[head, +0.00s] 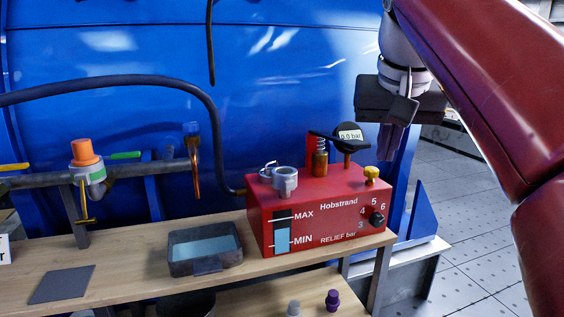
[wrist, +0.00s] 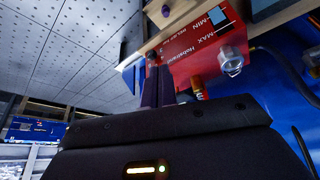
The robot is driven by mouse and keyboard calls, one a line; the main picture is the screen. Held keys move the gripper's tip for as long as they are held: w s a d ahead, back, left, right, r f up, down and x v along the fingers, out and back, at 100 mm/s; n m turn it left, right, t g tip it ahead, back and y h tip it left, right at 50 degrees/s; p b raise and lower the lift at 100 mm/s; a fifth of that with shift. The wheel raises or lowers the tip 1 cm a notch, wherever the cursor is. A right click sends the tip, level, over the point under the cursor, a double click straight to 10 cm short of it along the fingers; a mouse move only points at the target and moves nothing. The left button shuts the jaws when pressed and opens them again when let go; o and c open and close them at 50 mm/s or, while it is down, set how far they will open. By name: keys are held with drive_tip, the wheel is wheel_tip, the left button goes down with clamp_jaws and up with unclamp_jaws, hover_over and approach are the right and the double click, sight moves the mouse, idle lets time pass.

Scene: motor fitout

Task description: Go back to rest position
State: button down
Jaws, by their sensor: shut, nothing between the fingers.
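My gripper (head: 390,139) hangs in the air at the upper right in the head view, fingers pointing down. It is beyond the right end of the red Hobstrand unit (head: 309,226) and above it, apart from everything. In the wrist view the two dark fingers of my gripper (wrist: 158,86) lie side by side with nothing between them. The red unit (wrist: 205,62) shows behind them in the wrist view. Its gauge (head: 350,134) reads 0.0 bar in the head view.
The wooden bench (head: 130,250) holds the unit, a grey tray of pale blue liquid (head: 205,249) and a dark flat pad (head: 62,284). A purple cap (head: 332,299) sits on the lower shelf. A black hose (head: 120,83) arches to the unit. Tiled floor (head: 465,235) at right is open.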

drive_tip(key=s+f, duration=0.5)
drive_tip(key=f, duration=0.5)
drive_tip(key=s+f+n, duration=0.1)
drive_tip(key=s+f, duration=0.3)
drive_tip(key=f, duration=0.6)
drive_tip(key=s+f, duration=0.5)
drive_tip(key=f, duration=0.5)
drive_tip(key=shift+s+a+n+t+y, duration=0.15)
drive_tip(key=shift+s+n+t+y, duration=0.15)
drive_tip(key=shift+t+y, duration=0.1)
